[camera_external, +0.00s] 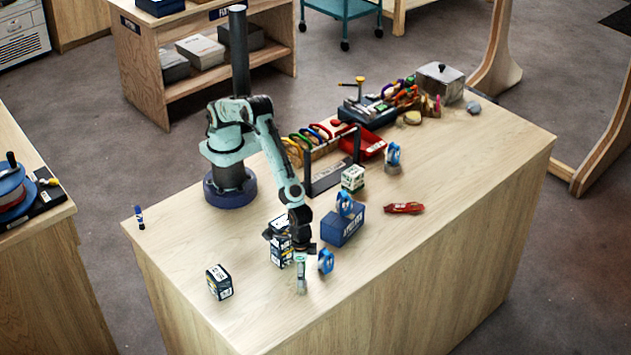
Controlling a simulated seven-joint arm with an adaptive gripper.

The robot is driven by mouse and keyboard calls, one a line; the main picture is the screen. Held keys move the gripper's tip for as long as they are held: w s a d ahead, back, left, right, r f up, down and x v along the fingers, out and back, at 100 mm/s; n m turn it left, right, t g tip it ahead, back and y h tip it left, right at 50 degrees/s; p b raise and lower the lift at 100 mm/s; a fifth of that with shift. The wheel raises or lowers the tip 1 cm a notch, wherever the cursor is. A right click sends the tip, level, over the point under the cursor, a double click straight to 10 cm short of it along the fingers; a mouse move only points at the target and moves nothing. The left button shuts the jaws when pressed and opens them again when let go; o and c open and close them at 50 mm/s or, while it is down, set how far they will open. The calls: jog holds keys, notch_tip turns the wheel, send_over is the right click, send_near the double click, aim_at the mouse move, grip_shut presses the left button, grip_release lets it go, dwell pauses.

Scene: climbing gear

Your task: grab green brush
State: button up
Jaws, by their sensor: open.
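A slim item with green and pale parts (301,273) stands near the front edge of the wooden table; it looks like the green brush, but is too small to be sure. My gripper (298,246) is just above it and slightly behind it in the picture, pointing down. The gripper is open, with no object visibly held. The fingers are small and dark, and partly blend with a dark-and-white box (281,250) beside them. Whether they touch the item or the box cannot be told.
A blue tape roll (326,261) stands close on the right. A blue box (342,228) with another blue roll (345,204) on it is behind. Another carton (219,282) is left. A red item (404,208) lies right, with bare table (450,170) around it.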

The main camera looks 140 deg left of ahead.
grip_shut()
